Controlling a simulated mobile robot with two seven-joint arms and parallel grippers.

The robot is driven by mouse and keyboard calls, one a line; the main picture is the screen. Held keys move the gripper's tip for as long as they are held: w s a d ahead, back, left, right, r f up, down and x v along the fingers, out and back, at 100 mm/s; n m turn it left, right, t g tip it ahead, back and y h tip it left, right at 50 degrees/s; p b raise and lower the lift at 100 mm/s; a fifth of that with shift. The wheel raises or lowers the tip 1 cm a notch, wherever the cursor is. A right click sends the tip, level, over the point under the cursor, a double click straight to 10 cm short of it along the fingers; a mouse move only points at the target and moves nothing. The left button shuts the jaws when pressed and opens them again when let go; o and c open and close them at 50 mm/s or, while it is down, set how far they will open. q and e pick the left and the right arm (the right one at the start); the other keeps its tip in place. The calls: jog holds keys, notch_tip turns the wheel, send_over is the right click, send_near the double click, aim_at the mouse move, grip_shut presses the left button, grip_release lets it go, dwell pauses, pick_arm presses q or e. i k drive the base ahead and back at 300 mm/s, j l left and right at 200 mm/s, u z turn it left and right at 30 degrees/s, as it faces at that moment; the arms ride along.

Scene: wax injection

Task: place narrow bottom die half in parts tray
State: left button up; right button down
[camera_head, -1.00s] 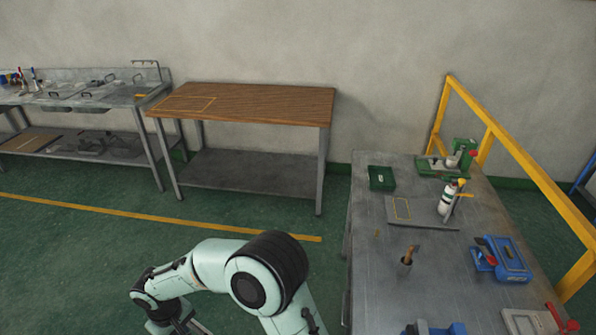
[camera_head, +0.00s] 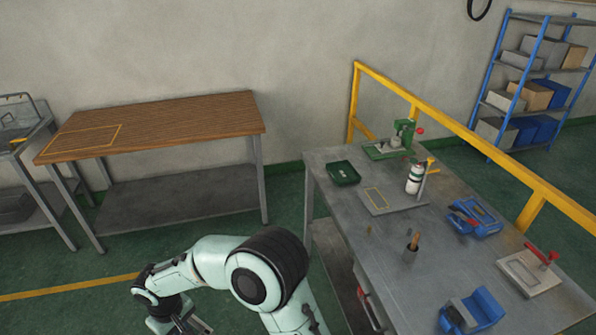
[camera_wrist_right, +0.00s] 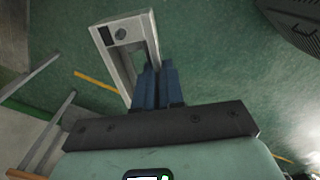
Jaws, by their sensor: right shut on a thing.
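The narrow bottom die half (camera_wrist_right: 107,38) shows in the right wrist view as a grey, frame-like block with a dark square recess and a round feature at one end. My right gripper (camera_wrist_right: 155,75) is shut on its near end with blue-grey fingers, holding it above the green floor. A dark green tray (camera_head: 343,173), which looks like the parts tray, is on the metal bench, with a small pale mark inside. It is well apart from the arm in the head view.
A yellow rail (camera_head: 470,140) runs behind. A wooden-topped table (camera_head: 160,125) stands left, mostly bare.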

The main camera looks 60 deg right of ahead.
aim_at(343, 173)
jog(key=i+l+z, duration=0.1)
jog(key=i+z, duration=0.15)
jog(key=z, duration=0.15)
jog(key=i+z, duration=0.55)
jog(key=z, duration=0.2)
jog(key=i+l+z, duration=0.1)
jog(key=i+z, duration=0.35)
jog(key=i+j+z, duration=0.15)
jog(key=i+z, duration=0.3)
jog(key=i, duration=0.15)
jog(key=i+z, duration=0.35)
jog(key=i, duration=0.25)
jog(key=i+j+z, duration=0.1)
jog(key=i+z, duration=0.25)
jog(key=i, duration=0.25)
